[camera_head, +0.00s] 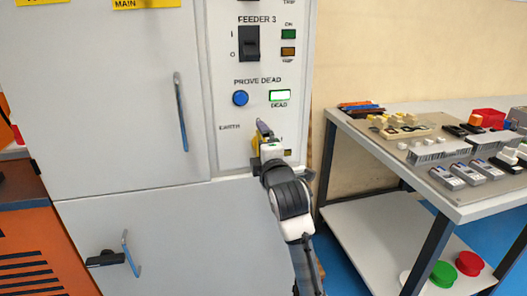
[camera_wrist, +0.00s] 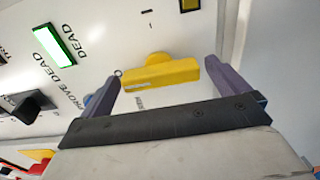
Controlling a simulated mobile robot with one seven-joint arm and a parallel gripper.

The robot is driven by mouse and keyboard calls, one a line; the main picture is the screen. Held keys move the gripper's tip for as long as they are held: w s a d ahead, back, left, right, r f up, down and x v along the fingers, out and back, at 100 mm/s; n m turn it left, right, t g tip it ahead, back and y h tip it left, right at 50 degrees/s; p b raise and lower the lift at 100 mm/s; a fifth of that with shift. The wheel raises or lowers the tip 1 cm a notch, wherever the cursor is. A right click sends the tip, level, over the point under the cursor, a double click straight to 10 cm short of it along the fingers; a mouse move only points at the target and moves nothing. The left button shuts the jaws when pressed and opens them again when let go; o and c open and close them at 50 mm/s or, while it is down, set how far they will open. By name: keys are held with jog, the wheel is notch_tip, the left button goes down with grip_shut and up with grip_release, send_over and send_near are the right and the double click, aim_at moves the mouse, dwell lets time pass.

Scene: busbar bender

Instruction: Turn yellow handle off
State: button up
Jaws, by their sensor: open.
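The yellow handle (camera_wrist: 158,74) sits on the white panel in the wrist view, just beyond and between the two fingers of my gripper (camera_wrist: 164,82). It has a round hub behind a bar, and the bar lies roughly across the line between the fingertips. The fingers are spread wide, with the right fingertip close to the bar's right end; I cannot tell if they touch. In the head view my gripper (camera_head: 262,132) is at the panel near the EARTH label, and it hides most of the yellow handle (camera_head: 256,143).
Above the handle are a blue button (camera_head: 240,98), a lit green DEAD lamp (camera_head: 280,96) and the black FEEDER 3 switch (camera_head: 249,43). A cabinet door with a blue-grey pull (camera_head: 181,112) is to the left. A workbench (camera_head: 462,212) with several parts stands to the right.

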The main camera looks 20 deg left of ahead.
jog(key=b+v, duration=0.1)
jog(key=v, duration=1.2)
jog(key=shift+s+d, duration=0.25)
jog(key=shift+s, duration=0.1)
